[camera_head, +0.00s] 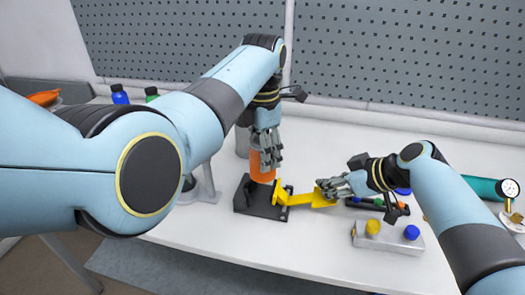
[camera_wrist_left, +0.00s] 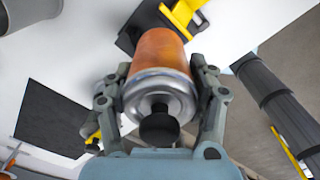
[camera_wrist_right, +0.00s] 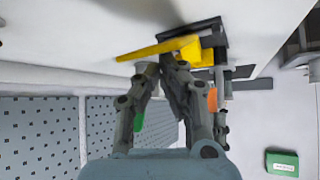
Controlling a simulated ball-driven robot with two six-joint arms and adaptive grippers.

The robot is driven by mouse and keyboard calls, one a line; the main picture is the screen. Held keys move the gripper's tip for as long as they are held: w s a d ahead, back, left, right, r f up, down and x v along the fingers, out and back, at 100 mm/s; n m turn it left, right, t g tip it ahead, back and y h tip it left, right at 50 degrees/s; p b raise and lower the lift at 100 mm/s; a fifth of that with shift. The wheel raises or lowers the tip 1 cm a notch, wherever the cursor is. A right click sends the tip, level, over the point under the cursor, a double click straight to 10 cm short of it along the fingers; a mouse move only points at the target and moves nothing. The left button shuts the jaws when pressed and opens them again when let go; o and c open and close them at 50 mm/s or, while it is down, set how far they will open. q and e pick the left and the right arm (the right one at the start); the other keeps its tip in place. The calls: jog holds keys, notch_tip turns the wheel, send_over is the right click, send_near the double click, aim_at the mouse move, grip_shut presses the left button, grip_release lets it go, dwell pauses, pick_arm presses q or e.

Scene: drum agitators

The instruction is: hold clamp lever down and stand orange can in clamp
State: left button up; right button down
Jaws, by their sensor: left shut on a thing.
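The orange can (camera_head: 262,168) has a silver end with a black knob, clear in the left wrist view (camera_wrist_left: 160,55). My left gripper (camera_head: 268,150) is shut on it, one finger on each side. The can is roughly upright at the black clamp (camera_head: 250,208); whether its bottom touches the clamp is hidden. The yellow clamp lever (camera_head: 310,198) sticks out to the right. My right gripper (camera_head: 330,188) has its fingertips close together at the lever's outer end. In the right wrist view the lever (camera_wrist_right: 150,49) passes just beyond the fingertips; contact is unclear.
A grey block with yellow and blue knobs (camera_head: 388,238) stands in front of my right arm. A dark rack with coloured items (camera_head: 377,205) is behind it. A teal cylinder (camera_head: 482,187) and a gauge (camera_head: 509,188) are at the right. Blue (camera_head: 119,94) and green (camera_head: 151,93) caps show back left.

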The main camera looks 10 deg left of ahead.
jog(key=shift+f, duration=1.85)
pick_arm(q)
jog(key=shift+f, duration=0.2)
pick_arm(e)
jog(key=shift+s, duration=0.1)
pick_arm(q)
jog(key=shift+f, duration=0.8)
jog(key=shift+f, duration=1.95)
jog(key=shift+f, duration=0.1)
